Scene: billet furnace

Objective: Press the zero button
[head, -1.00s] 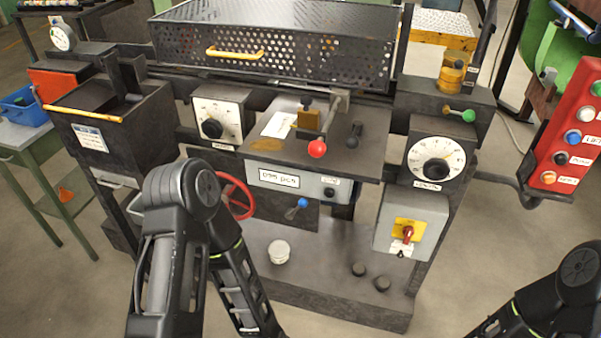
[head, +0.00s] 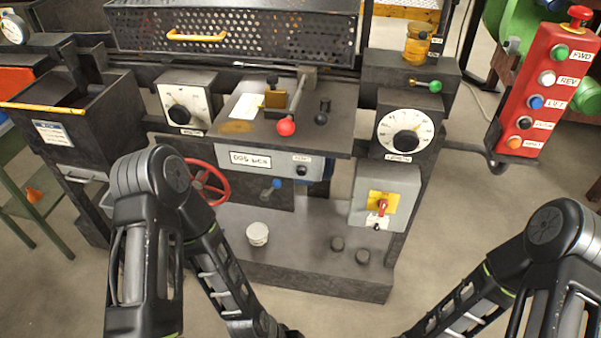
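A grey counter box (head: 316,166) sits under the front edge of the machine's small table. Its white display (head: 250,161) seems to read "005 pcs". A small dark button (head: 301,171) is on the box to the right of the display, under a tiny label too small to read surely; it may be the zero button. Nothing touches it. My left arm crosses the lower left and my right arm the lower right.
A red-knobbed lever (head: 286,126) projects above the counter box. A blue-tipped lever (head: 272,187) and a red handwheel (head: 207,184) are below and left. A switch box (head: 384,197) stands right. A red button panel (head: 540,90) hangs far right.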

